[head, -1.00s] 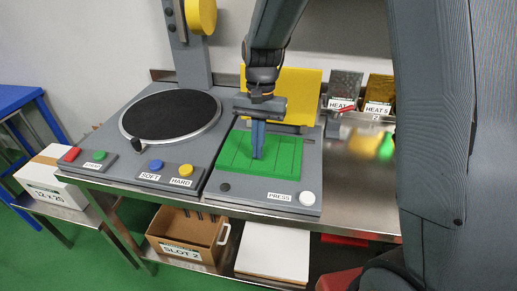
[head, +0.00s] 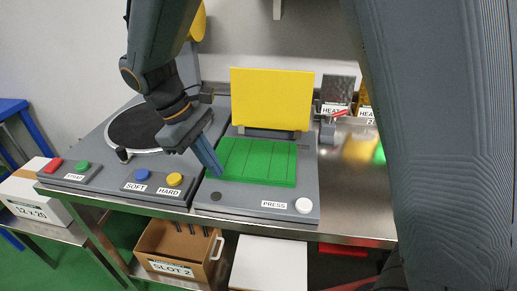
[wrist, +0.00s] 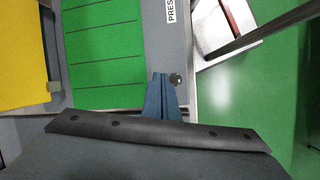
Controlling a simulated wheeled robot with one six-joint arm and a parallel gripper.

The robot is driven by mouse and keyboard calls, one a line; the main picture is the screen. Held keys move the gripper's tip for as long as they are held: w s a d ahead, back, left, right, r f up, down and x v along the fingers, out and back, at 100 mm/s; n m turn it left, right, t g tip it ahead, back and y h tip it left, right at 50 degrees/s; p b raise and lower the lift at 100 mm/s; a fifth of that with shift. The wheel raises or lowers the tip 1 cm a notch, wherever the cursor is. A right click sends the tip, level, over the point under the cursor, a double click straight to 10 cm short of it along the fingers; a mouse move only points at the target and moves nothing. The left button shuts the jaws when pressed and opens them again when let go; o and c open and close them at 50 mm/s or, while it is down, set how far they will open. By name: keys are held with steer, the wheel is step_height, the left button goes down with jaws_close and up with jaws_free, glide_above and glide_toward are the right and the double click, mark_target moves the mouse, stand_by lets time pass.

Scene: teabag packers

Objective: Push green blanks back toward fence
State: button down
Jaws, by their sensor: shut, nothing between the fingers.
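The green blanks (head: 262,162) lie flat side by side on the grey press station, with thin dark lines between them. They also show in the wrist view (wrist: 104,50). A yellow upright panel (head: 272,98), perhaps the fence, stands behind them; its yellow face is at the left of the wrist view (wrist: 22,60). My gripper (head: 217,173) is shut and empty, its blue fingers pointing down at the front-left corner of the green area.
A white PRESS button (head: 304,205) sits front right of the station. To the left are a black round plate (head: 133,128) and blue (head: 142,175) and yellow (head: 174,180) buttons. A SLOT 2 box (head: 168,244) stands on the shelf below. Labelled holders (head: 337,92) stand at the right.

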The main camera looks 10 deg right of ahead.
steer(key=s+a+n+t, duration=0.1)
steer(key=a+n, duration=0.1)
steer(key=n, duration=0.2)
steer(key=s+a+f+n+t+h+b, duration=0.1)
steer(key=a+n+t, duration=0.1)
steer(key=a+n, duration=0.1)
steer(key=s+a+f+n+t, duration=0.1)
steer(key=s+a+n, duration=0.1)
steer(key=n, duration=0.4)
steer(key=shift+s+a+h+b, duration=0.1)
steer(key=shift+a+h+b, duration=0.3)
steer(key=shift+a, duration=0.35)
steer(key=p, duration=0.5)
glide_toward(262, 155)
steer(key=w+d+f, duration=0.1)
steer(key=d+f, duration=0.1)
steer(key=w+d+f, duration=0.1)
steer(key=d, duration=0.1)
steer(key=shift+w+d+f, duration=0.1)
steer(key=shift+w+f, duration=0.25)
steer(key=shift+f+p, duration=0.45)
steer(key=shift+f, duration=0.05)
steer(key=shift+s+f, duration=0.1)
steer(key=shift+f, duration=0.3)
